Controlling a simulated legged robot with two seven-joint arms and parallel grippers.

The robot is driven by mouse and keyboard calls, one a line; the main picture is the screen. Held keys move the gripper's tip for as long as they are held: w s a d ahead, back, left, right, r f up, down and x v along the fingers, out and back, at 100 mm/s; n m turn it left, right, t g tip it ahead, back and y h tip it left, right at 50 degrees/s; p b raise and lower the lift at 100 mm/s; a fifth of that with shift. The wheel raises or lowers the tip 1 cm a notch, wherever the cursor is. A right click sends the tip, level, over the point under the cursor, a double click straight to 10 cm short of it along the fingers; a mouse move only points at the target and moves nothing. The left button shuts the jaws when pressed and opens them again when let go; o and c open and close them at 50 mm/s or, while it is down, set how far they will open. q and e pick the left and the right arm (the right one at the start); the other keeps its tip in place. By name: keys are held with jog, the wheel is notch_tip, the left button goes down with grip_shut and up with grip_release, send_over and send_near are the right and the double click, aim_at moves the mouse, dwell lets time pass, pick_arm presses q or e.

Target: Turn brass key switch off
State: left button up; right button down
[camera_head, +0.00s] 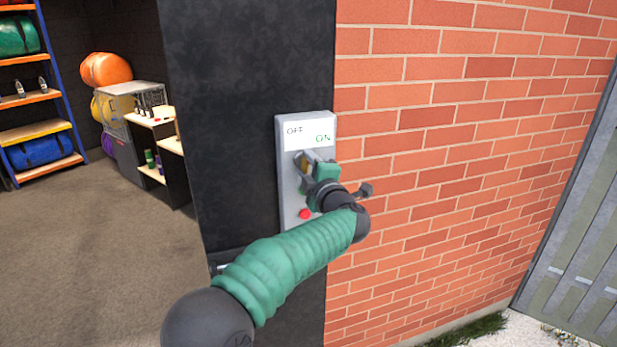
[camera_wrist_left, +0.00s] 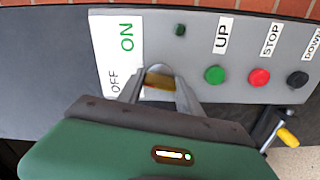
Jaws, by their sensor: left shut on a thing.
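A grey control box (camera_head: 290,190) is mounted on the dark post beside the brick wall, with a white OFF/ON label (camera_head: 309,134) at its top. The brass key switch (camera_wrist_left: 159,82) shows between my left gripper's fingers in the left wrist view, below the label's edge. My left gripper (camera_head: 306,160) is shut on the brass key, with its fingers reaching to the box face. The fingers partly hide the key, so I cannot tell exactly which mark it points at. My right gripper is not in view.
In the wrist view the box also has a green UP button (camera_wrist_left: 214,75), a red STOP button (camera_wrist_left: 260,78) and a black button (camera_wrist_left: 298,79). A brick wall (camera_head: 450,150) is right of the post. Storage shelves (camera_head: 35,98) and a desk (camera_head: 160,135) stand inside at left.

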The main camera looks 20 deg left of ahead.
pick_arm(q)
jog(key=shift+f+n+b, duration=0.3)
jog(key=shift+n+b, duration=0.45)
jog(key=shift+n, duration=0.35)
jog(key=o, duration=1.1)
jog(key=shift+o, duration=1.4)
jog(key=shift+r, duration=0.1)
